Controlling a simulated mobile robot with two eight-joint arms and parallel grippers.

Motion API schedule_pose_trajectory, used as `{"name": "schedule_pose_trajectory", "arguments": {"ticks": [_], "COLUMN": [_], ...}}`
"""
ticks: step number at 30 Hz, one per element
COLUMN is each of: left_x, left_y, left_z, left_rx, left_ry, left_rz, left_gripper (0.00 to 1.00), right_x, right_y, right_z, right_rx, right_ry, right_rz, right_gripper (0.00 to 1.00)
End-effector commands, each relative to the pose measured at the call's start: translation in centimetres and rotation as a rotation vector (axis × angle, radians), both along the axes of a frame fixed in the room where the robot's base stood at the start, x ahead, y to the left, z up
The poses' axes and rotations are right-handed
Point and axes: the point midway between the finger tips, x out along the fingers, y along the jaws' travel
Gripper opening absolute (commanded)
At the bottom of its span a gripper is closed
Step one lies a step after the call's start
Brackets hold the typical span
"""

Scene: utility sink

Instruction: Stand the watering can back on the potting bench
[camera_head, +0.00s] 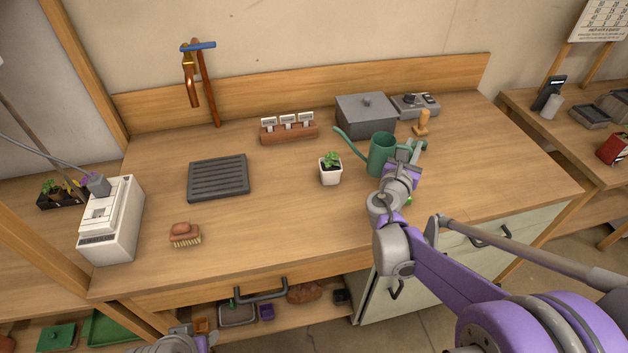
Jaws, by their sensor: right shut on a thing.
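The green watering can (381,152) is upright over the right half of the wooden potting bench (285,215), its long spout pointing left. I cannot tell whether its base touches the bench top. My right gripper (408,153) is at the can's right side, shut on its handle; the wrist hides part of the handle and the can's lower right.
A potted plant (330,172) stands left of the can. A grey lidded box (366,116) and a wooden stamp-like tool (422,124) are behind it. A slatted tray (218,177), brush (185,235) and white device (112,222) are left. The bench's front middle is clear.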

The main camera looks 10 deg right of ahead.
Motion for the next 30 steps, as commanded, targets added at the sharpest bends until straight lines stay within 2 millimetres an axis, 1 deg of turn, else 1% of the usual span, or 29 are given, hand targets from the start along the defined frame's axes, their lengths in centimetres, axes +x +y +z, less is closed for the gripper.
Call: {"name": "schedule_pose_trajectory", "arguments": {"ticks": [5, 8, 11, 13, 15, 18, 21, 25, 28, 30], "left_x": [0.0, -0.1, -0.1, -0.1, -0.1, -0.2, -0.2, -0.2, -0.2, -0.2], "left_y": [0.0, 0.0, 0.0, 0.0, 0.0, 0.0, 0.0, 0.0, 0.0, 0.0], "left_z": [-0.2, -0.4, -0.7, -0.9, -1.1, -1.3, -1.5, -1.6, -1.7, -1.9], "left_rx": [0.0, 0.0, 0.0, 0.0, 0.0, 0.0, 0.0, 0.0, 0.0, 0.0], "left_ry": [0.001, 0.001, 0.002, 0.003, 0.004, 0.004, 0.005, 0.005, 0.006, 0.006], "left_rz": [0.0, 0.0, 0.0, 0.0, 0.0, 0.0, 0.0, 0.0, 0.0, 0.0], "left_gripper": [0.5, 0.5, 0.5, 0.5, 0.5, 0.5, 0.5, 0.5, 0.5, 0.5], "right_x": [0.4, 0.7, 0.7, 0.6, 0.3, -0.4, -1.1, -1.9, -2.2, -2.3], "right_y": [3.4, 6.5, 10.3, 13.3, 16.5, 20.5, 23.5, 26.1, 27.2, 27.5], "right_z": [0.2, 0.5, 0.8, 1.1, 1.4, 1.9, 2.3, 2.7, 2.6, 1.8], "right_rx": [0.002, 0.002, 0.002, 0.002, 0.004, 0.003, 0.003, 0.002, 0.002, 0.003], "right_ry": [0.002, 0.004, 0.005, 0.005, 0.005, 0.004, 0.003, 0.001, -0.001, 0.0], "right_rz": [0.06, 0.117, 0.187, 0.242, 0.301, 0.378, 0.437, 0.489, 0.51, 0.517], "right_gripper": [0.0, 0.0, 0.0, 0.0, 0.0, 0.0, 0.0, 0.0, 0.0, 0.0]}}
